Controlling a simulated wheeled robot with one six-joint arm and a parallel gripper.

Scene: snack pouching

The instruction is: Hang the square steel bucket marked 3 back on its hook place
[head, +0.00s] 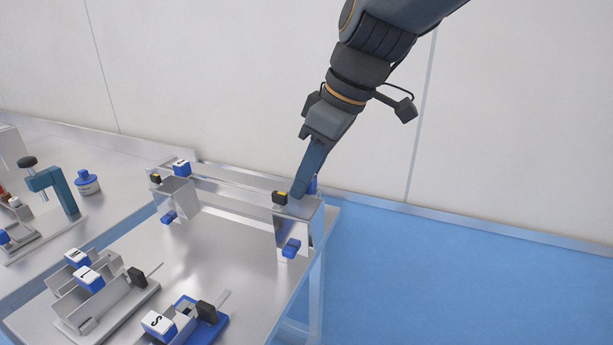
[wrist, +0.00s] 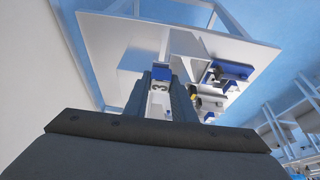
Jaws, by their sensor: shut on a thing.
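The square steel bucket marked 3 (head: 295,229) is at the right end of the steel rail (head: 236,191) in the head view, roughly upright, with a blue tab low on its front. My gripper (head: 300,193) reaches down from above and is shut on the bucket's top. In the wrist view, the blue-and-white block with the 3 (wrist: 159,82) lies between the fingers of my gripper (wrist: 161,76). The fingers hide the bucket's upper edge, so I cannot tell whether it rests on its hook place.
Another steel bucket (head: 176,193) with a blue label block hangs at the rail's left end. Steel fixtures with blue-and-white blocks (head: 88,279) and a blue-based fixture (head: 205,320) stand at the front. A teal clamp (head: 52,187) and blue-capped bottle (head: 87,182) are at left. The table middle is clear.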

